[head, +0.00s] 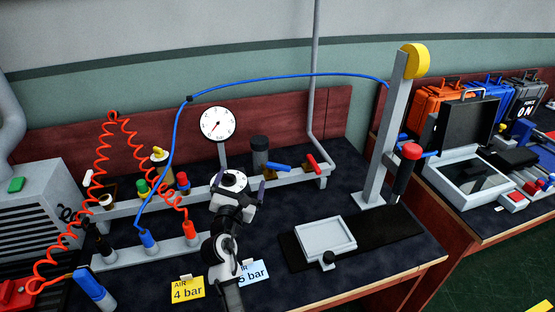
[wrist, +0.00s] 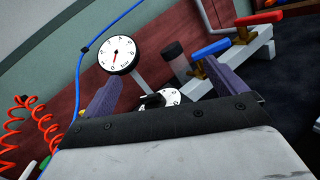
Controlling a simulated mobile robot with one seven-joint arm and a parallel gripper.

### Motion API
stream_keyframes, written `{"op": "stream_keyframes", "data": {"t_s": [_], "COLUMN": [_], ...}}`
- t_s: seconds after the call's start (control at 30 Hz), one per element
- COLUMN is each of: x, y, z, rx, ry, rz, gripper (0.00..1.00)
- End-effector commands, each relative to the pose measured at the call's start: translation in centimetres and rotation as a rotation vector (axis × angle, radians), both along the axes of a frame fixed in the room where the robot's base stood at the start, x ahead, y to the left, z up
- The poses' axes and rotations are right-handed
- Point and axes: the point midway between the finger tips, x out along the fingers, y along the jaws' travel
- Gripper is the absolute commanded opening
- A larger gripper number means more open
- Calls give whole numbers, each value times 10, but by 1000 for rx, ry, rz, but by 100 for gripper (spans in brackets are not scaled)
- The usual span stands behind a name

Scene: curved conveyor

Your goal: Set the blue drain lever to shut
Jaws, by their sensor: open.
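The blue drain lever (head: 277,167) sits on the grey manifold rail, right of the dark cylinder, and lies roughly along the rail. In the wrist view the blue lever (wrist: 212,48) is beyond the right finger, on a brass-coloured stem. My gripper (head: 240,187) is open and empty, left of the lever and apart from it. In the wrist view my gripper's two purple fingers (wrist: 160,84) are spread, with a white dial knob (wrist: 160,98) showing between them.
A red lever (head: 312,162) stands close to the right of the blue one. A round gauge (head: 217,124) rises behind my gripper. A blue hose (head: 290,76) arches overhead. Red coiled hoses (head: 99,175) are at left. A press stand (head: 385,140) is at right.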

Motion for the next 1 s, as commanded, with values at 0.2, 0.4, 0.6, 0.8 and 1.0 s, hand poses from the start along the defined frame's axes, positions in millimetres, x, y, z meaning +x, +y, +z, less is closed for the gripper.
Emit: {"op": "stream_keyframes", "data": {"t_s": [0.2,0.4,0.6,0.8,1.0], "x": [2,18,57,97,123], "y": [-58,-67,-79,-91,-98], "z": [-47,-49,-46,-47,-49], "rx": [-293,-317,-315,-312,-313], "ry": [154,166,164,163,163], "rz": [-171,-184,-183,-182,-181], "gripper": [96,96,96,96,96]}}
